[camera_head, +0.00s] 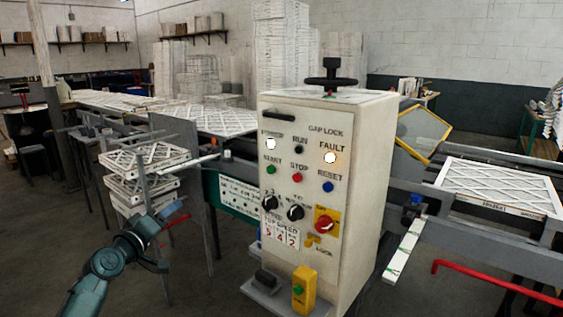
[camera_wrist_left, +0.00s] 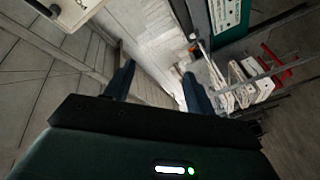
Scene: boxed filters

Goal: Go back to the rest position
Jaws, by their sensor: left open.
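My left arm comes in from the lower left in the head view, with its teal gripper (camera_head: 168,214) near the stacked filters and left of the control cabinet. The jaws are open and nothing shows between them. In the left wrist view the two dark fingers of the left gripper (camera_wrist_left: 158,88) stand apart, with pale surfaces beyond them. My right gripper is in neither view.
The white control cabinet (camera_head: 358,130) with knobs and buttons stands in the middle. White framed filters (camera_head: 148,157) are stacked at the left, close to my gripper. Another filter (camera_head: 497,187) lies on the conveyor at the right. Open floor (camera_head: 215,285) shows in front.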

